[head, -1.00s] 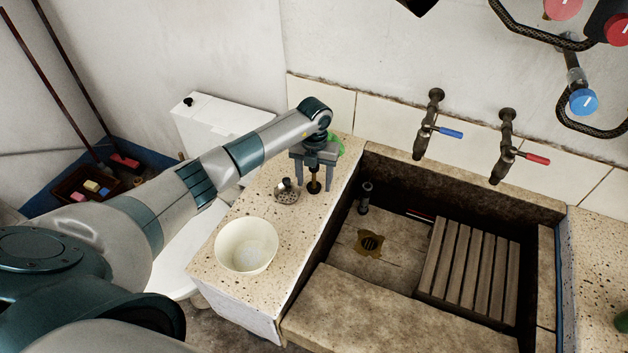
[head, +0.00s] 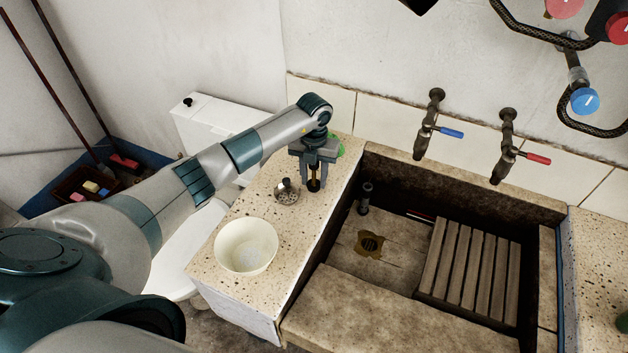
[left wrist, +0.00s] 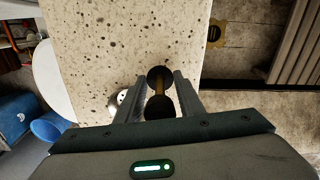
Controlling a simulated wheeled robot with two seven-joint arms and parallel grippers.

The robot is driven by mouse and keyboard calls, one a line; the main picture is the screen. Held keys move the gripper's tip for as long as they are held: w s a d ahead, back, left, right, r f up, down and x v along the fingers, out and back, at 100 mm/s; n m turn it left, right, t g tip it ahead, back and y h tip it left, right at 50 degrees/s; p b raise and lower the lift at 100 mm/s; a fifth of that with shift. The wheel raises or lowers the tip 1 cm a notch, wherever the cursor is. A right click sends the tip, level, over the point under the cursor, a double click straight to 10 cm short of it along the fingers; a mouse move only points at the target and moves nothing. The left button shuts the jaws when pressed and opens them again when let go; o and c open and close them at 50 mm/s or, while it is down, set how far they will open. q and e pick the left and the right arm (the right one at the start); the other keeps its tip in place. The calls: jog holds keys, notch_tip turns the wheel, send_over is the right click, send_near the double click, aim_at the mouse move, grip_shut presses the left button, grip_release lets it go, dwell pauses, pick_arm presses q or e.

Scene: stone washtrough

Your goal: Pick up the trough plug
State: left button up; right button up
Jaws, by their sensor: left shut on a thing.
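The trough plug (head: 314,185) is a dark and brass-coloured piece standing on the speckled stone counter, left of the trough. In the left wrist view the plug (left wrist: 159,89) shows a brass stem between two black round ends. My left gripper (head: 314,177) points down over it, its two fingers shut on it from both sides. In the left wrist view the fingers (left wrist: 159,82) flank the stem. The plug's lower end appears to be at the counter, though I cannot tell whether it touches. My right gripper is not in view.
A metal strainer with a dark knob (head: 287,192) sits close left of the plug. A cream bowl (head: 246,246) stands nearer on the counter (head: 208,262). A green item (head: 340,148) lies behind my gripper. The trough (head: 345,300) with its drain (head: 369,243) and slatted rack (head: 470,262) lies right.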

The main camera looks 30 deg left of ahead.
aim_at(315, 170)
pick_arm(q)
jog(key=r, duration=0.1)
jog(key=r+b, duration=0.1)
jog(key=r, duration=0.1)
jog(key=shift+s+d+r+b, duration=0.1)
jog(key=shift+s+d+b, duration=0.15)
jog(key=shift+d+b, duration=0.05)
jog(key=s+d+r+b, duration=0.3)
jog(key=s+d+r, duration=0.3)
jog(key=s+d, duration=0.1)
jog(key=shift+s+r, duration=0.4)
jog(key=shift+s, duration=0.25)
jog(key=shift+d, duration=0.1)
